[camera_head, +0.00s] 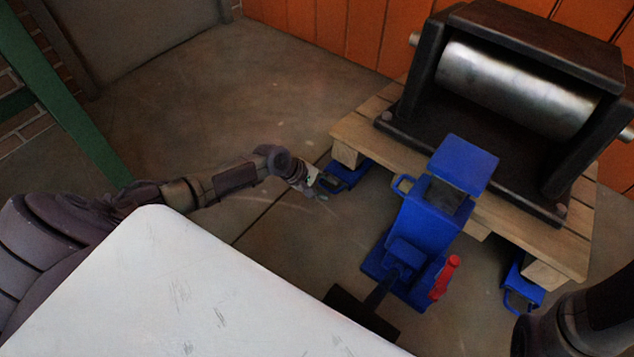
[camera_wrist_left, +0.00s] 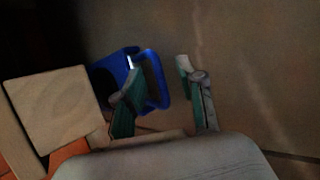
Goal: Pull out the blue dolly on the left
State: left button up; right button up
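The blue dolly on the left (camera_head: 350,172) sits on the floor under the left corner of the pallet, mostly hidden beneath it. Its looped handle sticks out towards my left gripper (camera_head: 318,184). In the left wrist view, the dolly (camera_wrist_left: 112,68) has its handle (camera_wrist_left: 158,78) between the two spread fingers of my left gripper (camera_wrist_left: 163,95). The fingers are apart; the left finger overlaps the handle in the picture, and contact cannot be told. Part of my right arm shows at the bottom right, but its gripper does not.
A wooden pallet (camera_head: 402,140) carries a heavy black press with a steel roller (camera_head: 510,88). A blue jack with a red handle (camera_head: 445,278) stands at its front. Another blue dolly (camera_head: 522,290) is at the right. The floor left of the pallet is clear. A white surface (camera_head: 190,285) fills the foreground.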

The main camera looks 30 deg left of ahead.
pick_arm(q)
jog(key=shift+w+d+f, duration=0.1)
grip_shut()
dwell(0.5)
